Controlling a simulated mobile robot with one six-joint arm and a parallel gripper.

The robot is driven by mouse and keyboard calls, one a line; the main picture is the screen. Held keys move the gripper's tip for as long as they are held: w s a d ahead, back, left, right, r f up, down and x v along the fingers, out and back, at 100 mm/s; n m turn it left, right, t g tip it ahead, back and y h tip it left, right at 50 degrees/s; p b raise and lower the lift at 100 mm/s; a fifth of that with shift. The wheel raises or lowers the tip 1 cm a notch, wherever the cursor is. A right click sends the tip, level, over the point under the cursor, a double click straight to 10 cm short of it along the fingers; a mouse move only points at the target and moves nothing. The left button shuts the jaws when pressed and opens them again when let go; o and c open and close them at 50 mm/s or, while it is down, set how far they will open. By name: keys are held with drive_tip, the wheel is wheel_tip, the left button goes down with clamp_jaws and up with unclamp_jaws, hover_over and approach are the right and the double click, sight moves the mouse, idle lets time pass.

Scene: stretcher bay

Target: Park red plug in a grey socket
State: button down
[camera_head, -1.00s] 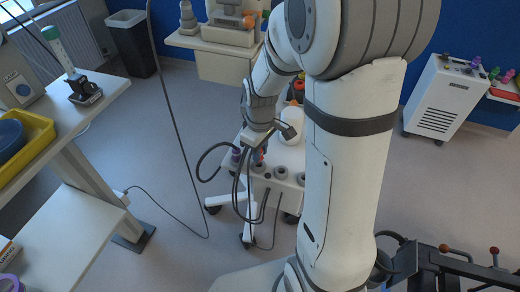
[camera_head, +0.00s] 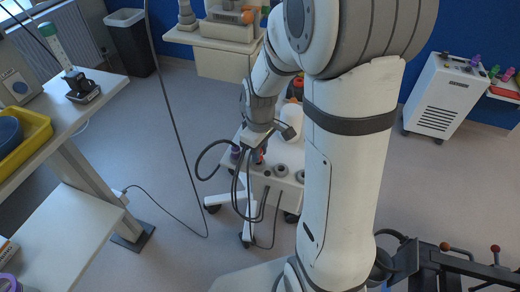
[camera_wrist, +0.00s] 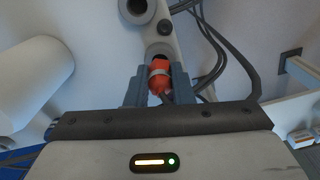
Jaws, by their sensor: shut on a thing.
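The red plug (camera_wrist: 160,76) is held between the two blue-grey fingers of my gripper (camera_wrist: 160,88) in the wrist view. My gripper (camera_head: 256,153) also shows in the head view, low over the white cart's socket row, with a little red at its tip. A dark socket opening (camera_wrist: 159,49) lies right at the plug's far end; I cannot tell whether the plug is inside it. Another grey socket (camera_wrist: 137,9) is beyond it and looks empty. In the head view grey sockets (camera_head: 280,170) and (camera_head: 300,177) are to the right of my gripper.
A white bottle-like object (camera_head: 291,122) stands on the cart behind the sockets. Dark cables (camera_head: 238,195) loop beside my gripper. A side table with a yellow tray (camera_head: 24,148) is at left. A white wheeled unit (camera_head: 440,97) is at right. Floor between is clear.

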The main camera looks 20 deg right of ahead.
drive_tip(key=shift+f+b, duration=0.6)
drive_tip(key=shift+f, duration=0.2)
drive_tip(key=c, duration=1.2)
unclamp_jaws()
drive_tip(key=shift+o, duration=0.2)
wheel_tip(320, 180, up, 7)
drive_tip(key=shift+r, duration=0.4)
drive_tip(key=shift+s+r, duration=0.2)
drive_tip(key=shift+s, duration=0.05)
drive_tip(key=s+r+m+t, duration=0.1)
drive_tip(key=s+r+m, duration=0.1)
drive_tip(key=s+m, duration=0.2)
drive_tip(key=s+r+m+t, duration=0.1)
drive_tip(key=s+r+m, duration=0.2)
drive_tip(key=s, duration=0.6)
drive_tip(key=shift+r+m+t, duration=0.3)
drive_tip(key=shift+m, duration=0.1)
